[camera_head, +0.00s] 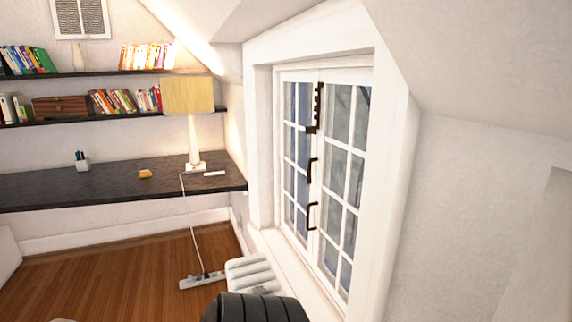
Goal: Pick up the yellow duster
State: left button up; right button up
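A small yellow object (145,174), which looks like the yellow duster, lies on the dark desk (60,187) against the far wall. It sits left of the lamp, away from the desk's front edge. It is small in the view, so its details cannot be made out. Neither of my grippers shows in the head view.
A lamp (188,97) and a pen cup (82,162) stand on the desk. A cord runs down to a power strip (202,280) on the wooden floor (110,280). A white ribbed object (250,272) and a black ribbed object (255,307) are near the window.

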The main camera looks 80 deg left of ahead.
aim_at(144, 173)
jog(key=u, duration=3.6)
